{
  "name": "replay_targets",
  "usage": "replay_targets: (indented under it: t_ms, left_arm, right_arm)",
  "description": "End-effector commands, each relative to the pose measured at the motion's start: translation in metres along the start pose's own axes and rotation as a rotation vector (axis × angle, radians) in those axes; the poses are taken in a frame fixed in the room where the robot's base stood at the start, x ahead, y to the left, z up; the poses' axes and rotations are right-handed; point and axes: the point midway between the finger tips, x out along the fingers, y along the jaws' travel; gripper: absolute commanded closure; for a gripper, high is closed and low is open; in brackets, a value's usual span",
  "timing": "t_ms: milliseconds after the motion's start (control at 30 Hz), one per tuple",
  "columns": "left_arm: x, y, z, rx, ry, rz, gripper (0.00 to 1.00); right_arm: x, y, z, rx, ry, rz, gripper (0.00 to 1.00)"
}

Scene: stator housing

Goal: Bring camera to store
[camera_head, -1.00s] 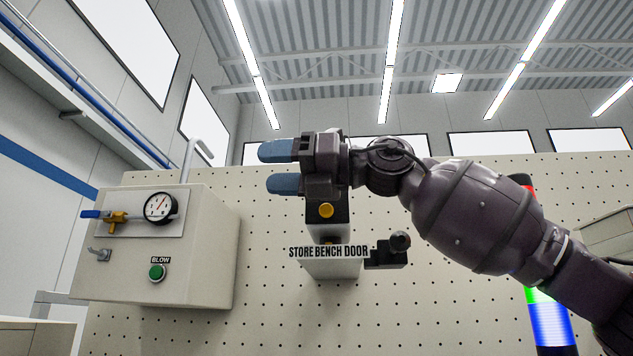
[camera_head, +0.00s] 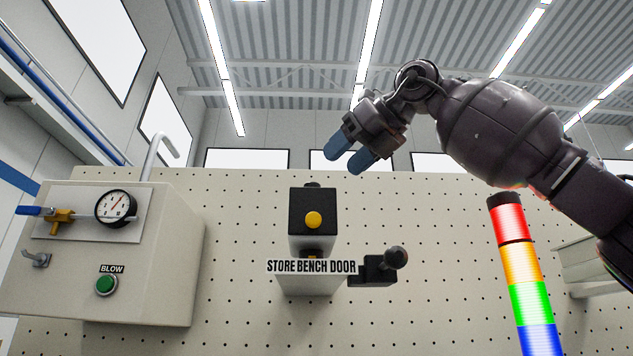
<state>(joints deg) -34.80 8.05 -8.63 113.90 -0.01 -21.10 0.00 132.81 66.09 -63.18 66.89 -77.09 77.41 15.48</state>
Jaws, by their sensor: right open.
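My right gripper (camera_head: 348,161) is raised in front of the pegboard, above and to the right of the store bench door control. Its two blue fingertips are apart, with nothing between them, and point down to the left. The control (camera_head: 312,220) is a black and white box with a yellow button. A sign (camera_head: 311,266) on it reads "STORE BENCH DOOR". A black lever with a round knob (camera_head: 396,257) sticks out at its right. No camera to carry shows, and my left gripper is not in view.
A beige box (camera_head: 110,255) at the left carries a pressure gauge (camera_head: 116,207), a blue-handled valve and a green BLOW button (camera_head: 105,285). A lit signal tower (camera_head: 522,280) stands at the right, below my right arm.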

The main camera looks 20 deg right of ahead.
Motion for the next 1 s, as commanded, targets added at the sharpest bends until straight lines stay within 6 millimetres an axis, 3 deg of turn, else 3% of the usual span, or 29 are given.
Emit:
replay_targets:
  t_ms: [200, 400, 867, 1000]
  left_arm:
    - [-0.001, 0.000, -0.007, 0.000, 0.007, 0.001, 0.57]
    - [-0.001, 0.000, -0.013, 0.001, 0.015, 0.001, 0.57]
    - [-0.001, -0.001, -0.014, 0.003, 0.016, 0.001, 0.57]
    - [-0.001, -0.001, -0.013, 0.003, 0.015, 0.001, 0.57]
  right_arm:
    - [0.039, 0.001, 0.001, -0.001, 0.002, 0.001, 0.43]
    - [0.063, 0.001, 0.001, -0.001, 0.001, 0.002, 0.43]
    - [0.074, 0.001, 0.000, -0.001, 0.000, 0.002, 0.43]
    - [0.074, 0.001, 0.000, -0.001, 0.000, 0.002, 0.63]
